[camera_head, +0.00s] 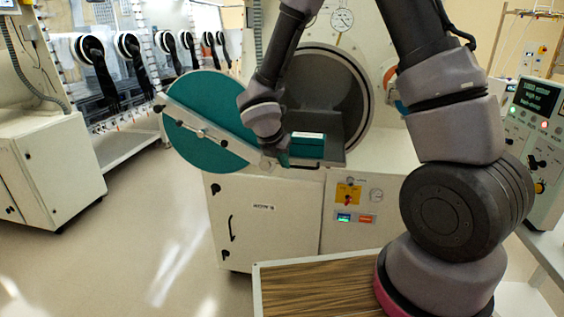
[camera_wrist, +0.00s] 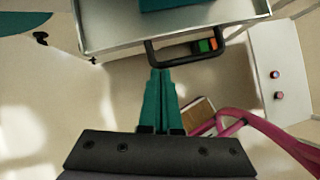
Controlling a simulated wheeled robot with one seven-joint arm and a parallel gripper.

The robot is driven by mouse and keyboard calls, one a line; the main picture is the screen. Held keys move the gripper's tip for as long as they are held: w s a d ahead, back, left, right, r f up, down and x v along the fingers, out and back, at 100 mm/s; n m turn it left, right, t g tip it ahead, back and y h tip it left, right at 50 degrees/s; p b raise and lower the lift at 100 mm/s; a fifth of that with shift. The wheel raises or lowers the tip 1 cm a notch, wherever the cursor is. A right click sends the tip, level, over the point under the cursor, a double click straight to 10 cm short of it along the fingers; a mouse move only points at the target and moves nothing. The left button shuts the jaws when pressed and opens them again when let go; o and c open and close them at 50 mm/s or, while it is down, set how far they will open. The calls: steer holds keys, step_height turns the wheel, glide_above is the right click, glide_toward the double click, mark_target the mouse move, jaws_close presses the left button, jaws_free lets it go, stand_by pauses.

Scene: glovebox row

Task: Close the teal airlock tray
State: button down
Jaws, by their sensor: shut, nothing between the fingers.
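The airlock tray (camera_head: 333,153) is metal and sticks out of the round airlock opening (camera_head: 350,85). Its near edge with a black handle (camera_wrist: 150,57) shows in the wrist view. A teal box (camera_head: 308,148) sits on the tray, and its edge shows at the top of the wrist view (camera_wrist: 178,4). My gripper (camera_head: 283,161) is at the tray's front edge. In the wrist view its teal fingers (camera_wrist: 160,74) are together and empty, with the tips at the handle's front bar. I cannot tell whether they touch it.
The round teal airlock door (camera_head: 205,110) stands open to the left of the tray. The white cabinet (camera_head: 265,225) with gauges and switches is below. A wood-topped surface (camera_head: 310,290) is in front. Open floor (camera_head: 130,240) lies to the left.

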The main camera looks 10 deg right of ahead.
steer(key=shift+w, duration=0.1)
steer(key=w+d, duration=0.2)
steer(key=w, duration=0.6)
steer(key=w+d, duration=0.3)
steer(key=w, duration=0.5)
steer(key=w+d, duration=0.3)
steer(key=w, duration=0.6)
steer(key=shift+d, duration=0.1)
steer(key=s+a+r, duration=0.2)
steer(key=s, duration=0.1)
steer(key=shift+a, duration=0.25)
steer(key=v, duration=0.9)
steer(key=s+d+r+m, duration=0.6)
steer(key=s+r+m, duration=0.2)
steer(key=s+r, duration=0.15)
steer(key=s+d+r+m+y, duration=0.1)
steer(key=s+r+m+y, duration=0.1)
steer(key=s+m, duration=0.6)
steer(key=s+d+r+m+t+y, duration=0.1)
steer(key=s+r+m, duration=0.3)
steer(key=s+m, duration=0.4)
steer(key=s+d+r+m+y, duration=0.3)
steer(key=s+m, duration=0.5)
steer(key=s, duration=0.4)
steer(key=shift+s+r+m+t, duration=0.35)
steer(key=shift+r+m+t, duration=0.05)
steer(key=shift+r, duration=0.2)
